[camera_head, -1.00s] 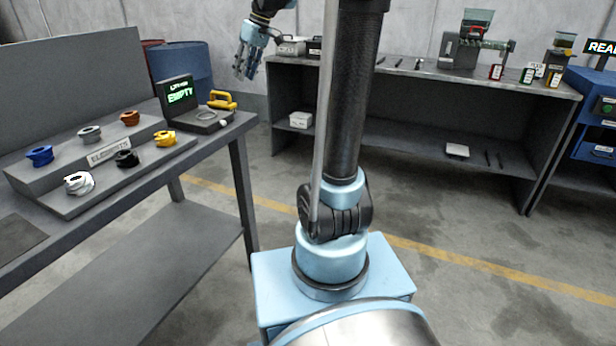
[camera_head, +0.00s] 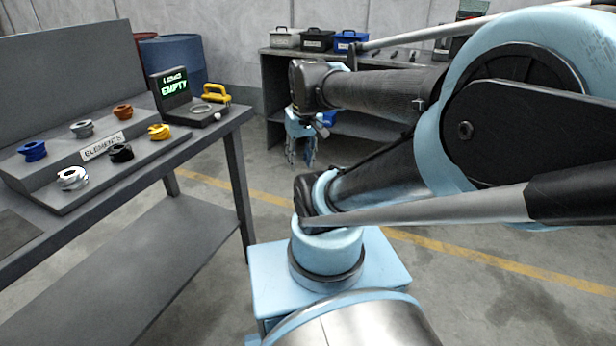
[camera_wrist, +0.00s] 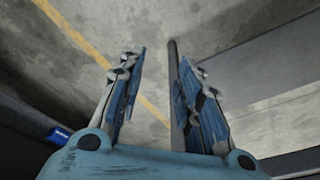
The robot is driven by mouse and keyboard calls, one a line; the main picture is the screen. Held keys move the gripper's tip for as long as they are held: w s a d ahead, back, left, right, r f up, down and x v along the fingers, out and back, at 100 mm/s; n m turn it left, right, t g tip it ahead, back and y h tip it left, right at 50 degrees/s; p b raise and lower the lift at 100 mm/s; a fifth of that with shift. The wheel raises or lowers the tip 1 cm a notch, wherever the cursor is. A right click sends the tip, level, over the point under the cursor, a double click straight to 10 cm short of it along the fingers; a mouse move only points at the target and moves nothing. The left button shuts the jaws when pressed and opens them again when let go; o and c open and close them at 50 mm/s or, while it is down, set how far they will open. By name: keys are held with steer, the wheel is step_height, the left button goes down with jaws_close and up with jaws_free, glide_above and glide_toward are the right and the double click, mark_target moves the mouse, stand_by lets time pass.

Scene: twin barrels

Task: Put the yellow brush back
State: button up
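I cannot make out a yellow brush for sure. A yellow handle-shaped thing (camera_head: 214,92) rests at the back of the left bench, beside a dark device whose screen (camera_head: 174,88) reads EMPTY. A yellow ring-like piece (camera_head: 159,132) sits on the stepped ELEMENTS stand. My gripper (camera_head: 301,155) hangs fingers down in front of the back bench, away from both yellow things. In the wrist view my gripper's (camera_wrist: 160,95) fingers are apart. A dark upright bar (camera_wrist: 174,90) shows between them, close to the right finger; it does not look clearly gripped.
The left bench (camera_head: 215,140) has a raised stand with several coloured pieces. Grey, black and blue bins (camera_head: 351,41) stand on the back bench (camera_head: 275,92). My arm hides much of the back bench. The floor between the benches is clear.

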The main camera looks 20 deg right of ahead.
steer(key=s+d+f+m, duration=0.1)
steer(key=s+f, duration=0.2)
steer(key=f, duration=0.1)
steer(key=shift+s+d+f+h, duration=0.25)
steer(key=shift+d+f+h, duration=0.05)
steer(key=shift+d, duration=0.05)
steer(key=shift+w, duration=0.1)
steer(key=shift+w+f, duration=0.2)
steer(key=shift+w, duration=0.15)
